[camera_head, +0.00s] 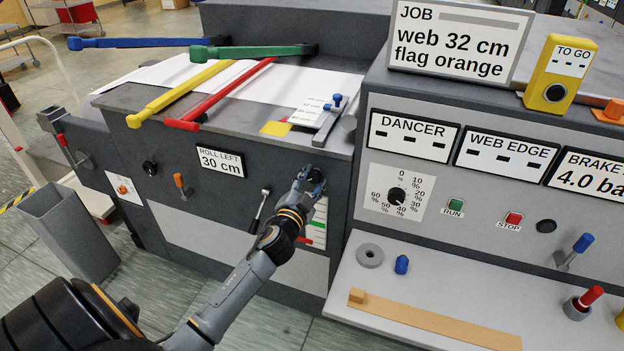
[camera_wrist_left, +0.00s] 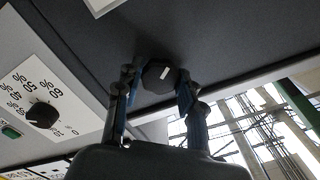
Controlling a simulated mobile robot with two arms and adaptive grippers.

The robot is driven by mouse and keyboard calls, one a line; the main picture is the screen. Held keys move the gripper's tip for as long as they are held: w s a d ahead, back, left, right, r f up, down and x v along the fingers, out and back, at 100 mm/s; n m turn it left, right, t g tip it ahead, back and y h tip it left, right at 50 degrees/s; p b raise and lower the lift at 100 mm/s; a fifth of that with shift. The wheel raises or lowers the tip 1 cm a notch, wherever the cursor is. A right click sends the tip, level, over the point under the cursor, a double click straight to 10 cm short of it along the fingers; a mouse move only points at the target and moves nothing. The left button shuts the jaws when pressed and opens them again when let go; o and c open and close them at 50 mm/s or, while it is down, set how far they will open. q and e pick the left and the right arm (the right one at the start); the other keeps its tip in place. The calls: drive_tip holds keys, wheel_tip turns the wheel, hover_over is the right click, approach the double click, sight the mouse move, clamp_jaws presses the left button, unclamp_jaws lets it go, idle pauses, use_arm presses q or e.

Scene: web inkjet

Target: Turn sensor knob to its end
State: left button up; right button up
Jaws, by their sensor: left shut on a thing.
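My left gripper (camera_head: 308,180) reaches the upright front face of the machine and is shut on a black knob, presumably the sensor knob. In the left wrist view the black knob (camera_wrist_left: 161,76), with a short white mark on its face, sits between the two fingers of my left gripper (camera_wrist_left: 158,84). In the head view the gripper hides most of this knob. A strip with white, green and red fields (camera_head: 319,222) shows just below the gripper. My right gripper is out of view.
A percent dial (camera_head: 396,195) is on the panel at right; it also shows in the left wrist view (camera_wrist_left: 42,115). A small lever (camera_head: 261,204) stands left of the gripper. The shelf (camera_head: 350,272) at right carries a grey ring (camera_head: 369,255) and a blue piece (camera_head: 401,264).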

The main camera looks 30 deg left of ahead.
use_arm(q)
drive_tip(key=m, duration=0.6)
drive_tip(key=shift+m+p, duration=0.3)
drive_tip(key=shift+p, duration=0.05)
drive_tip(key=m+p, duration=0.1)
drive_tip(key=m, duration=0.5)
drive_tip(key=m+p, duration=0.1)
drive_tip(key=m, duration=0.5)
drive_tip(key=shift+m, duration=0.4)
drive_tip(key=m+p, duration=0.1)
drive_tip(key=m, duration=0.2)
drive_tip(key=shift+p, duration=0.3)
drive_tip(key=shift+m+p, duration=0.4)
drive_tip(key=shift+m, duration=1)
drive_tip(key=o, duration=1.2)
